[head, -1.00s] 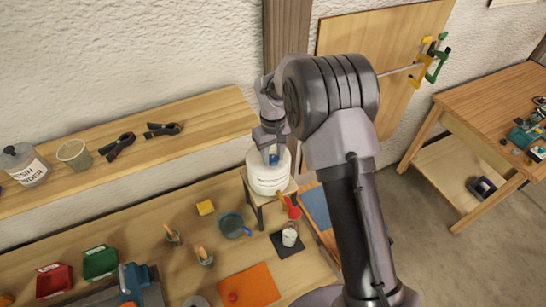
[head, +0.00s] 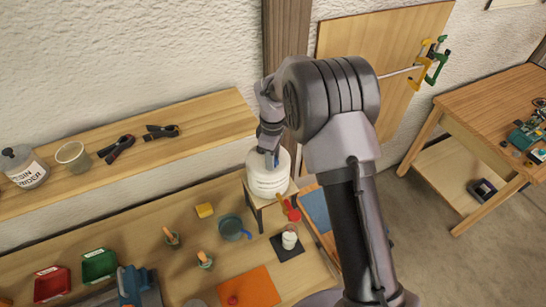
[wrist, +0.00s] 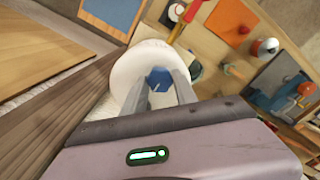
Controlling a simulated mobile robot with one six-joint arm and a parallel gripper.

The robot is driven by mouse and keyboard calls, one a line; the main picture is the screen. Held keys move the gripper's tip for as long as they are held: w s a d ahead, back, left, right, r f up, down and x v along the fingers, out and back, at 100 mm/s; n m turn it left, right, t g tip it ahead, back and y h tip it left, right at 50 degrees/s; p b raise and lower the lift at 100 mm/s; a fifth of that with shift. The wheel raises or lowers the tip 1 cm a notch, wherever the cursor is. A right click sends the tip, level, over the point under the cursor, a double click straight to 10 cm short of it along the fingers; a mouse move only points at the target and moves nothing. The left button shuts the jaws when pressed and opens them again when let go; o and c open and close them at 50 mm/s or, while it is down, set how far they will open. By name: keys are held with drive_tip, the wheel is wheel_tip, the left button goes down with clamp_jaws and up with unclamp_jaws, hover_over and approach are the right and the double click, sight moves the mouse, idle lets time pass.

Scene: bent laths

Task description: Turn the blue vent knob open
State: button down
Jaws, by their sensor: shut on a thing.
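The blue vent knob (wrist: 158,80) sits on top of the round white vessel (wrist: 132,62), seen in the wrist view between my two fingers. My gripper (wrist: 161,88) is shut on the knob. In the head view my gripper (head: 272,161) points down onto the top of the white vessel (head: 267,182), and the knob is mostly hidden by the fingers there. The vessel stands upright on a small wooden stand (head: 258,206).
A wooden shelf (head: 210,117) with black clamps and a cup is at the left. Below it, a bench holds a blue-grey pot (head: 231,227), an orange mat (head: 262,283) and a red-handled tool (head: 292,212). A wooden board (head: 345,60) leans behind my arm.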

drive_tip(key=shift+w+r, duration=0.1)
idle(0.3)
drive_tip(key=c, duration=1)
unclamp_jaws()
drive_tip(key=shift+a, duration=0.1)
drive_tip(key=shift+o, duration=0.2)
wheel_tip(320, 180, up, 17)
drive_tip(key=shift+r, duration=0.15)
